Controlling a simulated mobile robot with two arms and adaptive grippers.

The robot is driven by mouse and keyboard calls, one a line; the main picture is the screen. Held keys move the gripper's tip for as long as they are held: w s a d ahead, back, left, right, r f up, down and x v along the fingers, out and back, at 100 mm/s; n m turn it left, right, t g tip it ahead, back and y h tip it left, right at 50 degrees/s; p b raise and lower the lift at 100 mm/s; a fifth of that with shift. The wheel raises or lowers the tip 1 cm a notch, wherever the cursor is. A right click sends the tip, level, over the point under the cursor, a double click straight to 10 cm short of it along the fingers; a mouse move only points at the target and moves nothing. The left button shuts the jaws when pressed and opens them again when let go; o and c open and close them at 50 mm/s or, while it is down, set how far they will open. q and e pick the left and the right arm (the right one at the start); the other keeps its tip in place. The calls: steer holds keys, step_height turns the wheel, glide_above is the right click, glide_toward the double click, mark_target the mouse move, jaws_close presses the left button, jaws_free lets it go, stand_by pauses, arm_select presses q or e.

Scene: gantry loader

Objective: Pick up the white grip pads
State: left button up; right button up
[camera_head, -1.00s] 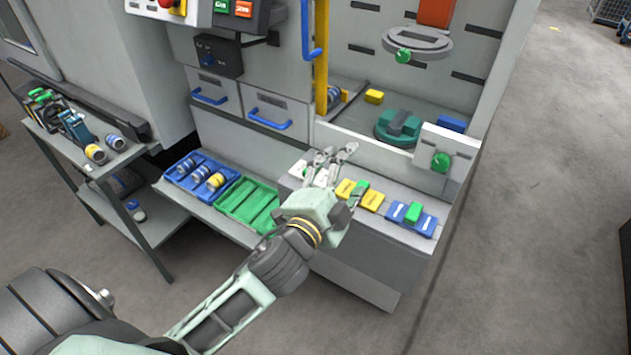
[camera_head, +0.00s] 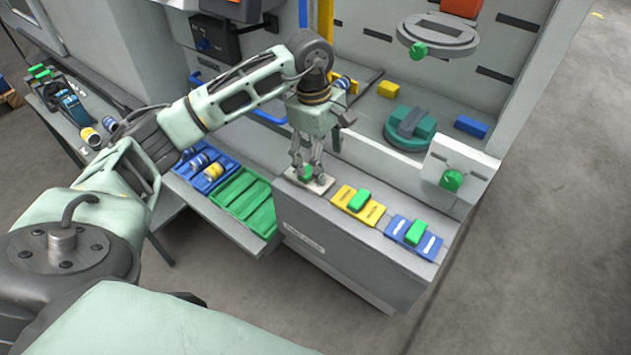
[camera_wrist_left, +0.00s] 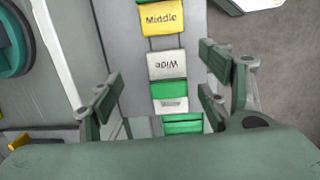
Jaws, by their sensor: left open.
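The white grip pads (camera_head: 322,185) lie on the grey ledge, at the left end of a row of pad sets, with a green block (camera_head: 305,174) on their middle. My left gripper (camera_head: 307,170) points down over the white pads, fingers spread to either side of the green block. In the wrist view its fingertips (camera_wrist_left: 157,98) stand apart with the pads between them. Whether the fingers touch anything cannot be told. My right gripper is not in view.
Yellow pads (camera_head: 372,213) and blue pads (camera_head: 428,243), each with a green block, lie right of the white ones. A green tray (camera_head: 232,188) and a blue bin (camera_head: 184,172) sit left of the ledge. The machine bay stands behind, with a green round fixture (camera_head: 397,138).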

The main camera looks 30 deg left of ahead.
mark_target(309, 169)
arm_select(q)
steer(key=a, duration=0.1)
steer(key=a+y, duration=0.1)
steer(key=a, duration=0.2)
steer(key=shift+s+r, duration=0.15)
steer(key=shift+r, duration=0.2)
step_height(309, 169, down, 6)
steer(key=shift+d+f+p, duration=0.1)
steer(key=shift+p, duration=1.15)
steer(key=shift+f, duration=0.55)
steer(key=c, duration=0.8)
jaws_close()
